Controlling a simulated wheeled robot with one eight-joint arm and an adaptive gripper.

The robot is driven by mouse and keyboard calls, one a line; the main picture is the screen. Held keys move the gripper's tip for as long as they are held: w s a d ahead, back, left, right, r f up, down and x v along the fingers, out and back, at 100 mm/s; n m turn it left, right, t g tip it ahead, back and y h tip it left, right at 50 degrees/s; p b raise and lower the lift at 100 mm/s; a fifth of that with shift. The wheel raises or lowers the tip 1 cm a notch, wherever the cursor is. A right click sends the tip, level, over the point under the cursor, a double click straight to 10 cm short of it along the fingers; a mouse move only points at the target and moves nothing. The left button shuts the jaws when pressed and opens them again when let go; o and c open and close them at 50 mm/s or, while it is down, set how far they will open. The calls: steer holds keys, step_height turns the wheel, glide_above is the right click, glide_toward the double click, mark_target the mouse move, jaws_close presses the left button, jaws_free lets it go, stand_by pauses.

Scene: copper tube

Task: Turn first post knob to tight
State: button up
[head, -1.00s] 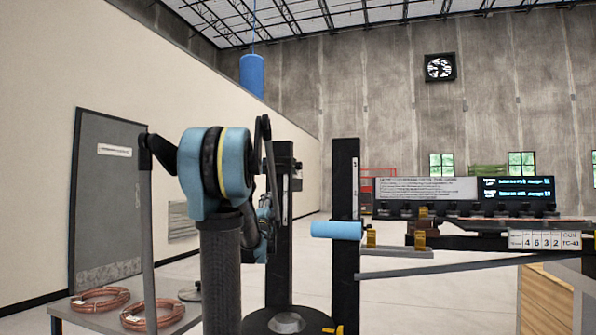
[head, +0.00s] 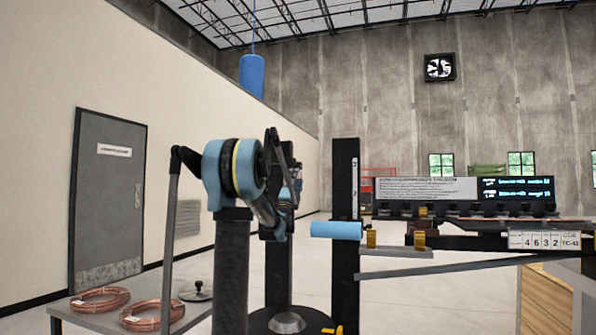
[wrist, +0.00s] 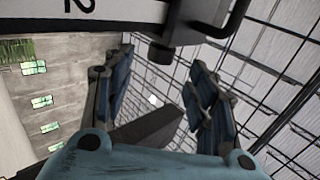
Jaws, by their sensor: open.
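A black upright post (head: 346,260) with a white marked strip stands at the centre of the head view. A second dark post (head: 278,285) stands to its left, partly behind my arm. My gripper (wrist: 162,85) is open and empty in the wrist view, its dark blue fingers apart. In the head view it is small and partly hidden near the left post's top. A pale plate marked "2" (wrist: 85,8) crosses the top of the wrist view, with a dark knob-like cylinder (wrist: 161,53) below it. I cannot tell which post this belongs to.
A blue roller (head: 336,230) crosses the centre post. Brass fittings (head: 371,238) sit on a bracket right of it. A bench with a display (head: 516,189) stands at right. Copper coils (head: 100,301) lie on a table at lower left. Floor behind is open.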

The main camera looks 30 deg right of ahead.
mark_target(299, 166)
steer(key=x, duration=0.9)
